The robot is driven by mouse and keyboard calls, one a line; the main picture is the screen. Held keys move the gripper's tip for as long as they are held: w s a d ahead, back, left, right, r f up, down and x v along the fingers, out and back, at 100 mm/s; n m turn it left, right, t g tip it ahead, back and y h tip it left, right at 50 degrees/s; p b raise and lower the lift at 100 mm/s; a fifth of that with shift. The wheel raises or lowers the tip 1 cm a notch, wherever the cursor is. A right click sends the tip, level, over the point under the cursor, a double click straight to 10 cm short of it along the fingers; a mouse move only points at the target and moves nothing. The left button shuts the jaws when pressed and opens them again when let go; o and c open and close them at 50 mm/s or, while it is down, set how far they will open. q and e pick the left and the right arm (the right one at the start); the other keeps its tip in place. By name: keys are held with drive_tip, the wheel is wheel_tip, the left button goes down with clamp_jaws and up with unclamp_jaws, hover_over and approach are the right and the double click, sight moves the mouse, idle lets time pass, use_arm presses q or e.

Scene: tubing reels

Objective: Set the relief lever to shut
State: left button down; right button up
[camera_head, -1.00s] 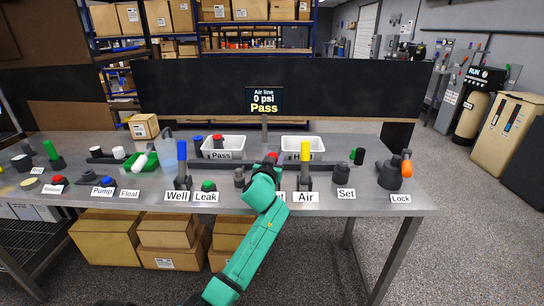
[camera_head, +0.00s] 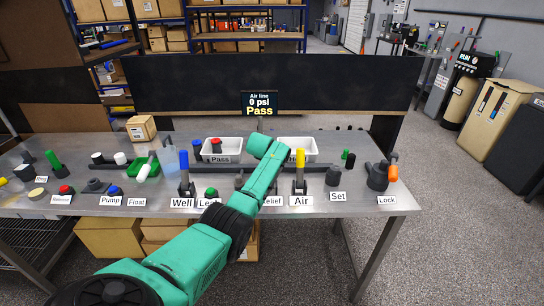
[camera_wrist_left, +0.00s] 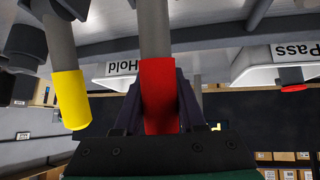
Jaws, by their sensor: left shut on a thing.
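The relief lever has a grey shaft and a red grip (camera_wrist_left: 160,98), seen close up in the left wrist view. My left gripper (camera_wrist_left: 160,84) is shut on this red grip, with a dark finger on each side. In the head view my own green arm hides the lever and the gripper. The lever's label (camera_head: 272,201) is partly covered by the arm, with "elief" showing. The lever's exact tilt cannot be told. My right gripper is not in view.
The yellow Air lever (camera_head: 300,170) stands close on the right, also in the left wrist view (camera_wrist_left: 71,98). The blue Well lever (camera_head: 184,172) is upright on the left. White Pass (camera_head: 236,145) and Hold (camera_wrist_left: 118,80) bins are behind. The display (camera_head: 260,104) reads 0 psi, Pass.

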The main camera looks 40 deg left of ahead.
use_arm(q)
drive_tip(key=shift+w+a+f+g, duration=0.2)
drive_tip(key=shift+w+g, duration=0.05)
drive_tip(key=shift+g, duration=0.05)
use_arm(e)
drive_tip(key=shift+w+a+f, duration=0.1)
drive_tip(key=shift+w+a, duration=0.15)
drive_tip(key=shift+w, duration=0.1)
use_arm(q)
drive_tip(key=c, duration=0.5)
unclamp_jaws()
drive_tip(key=shift+c, duration=0.2)
drive_tip(key=shift+o, duration=0.2)
drive_tip(key=shift+w+f, duration=0.1)
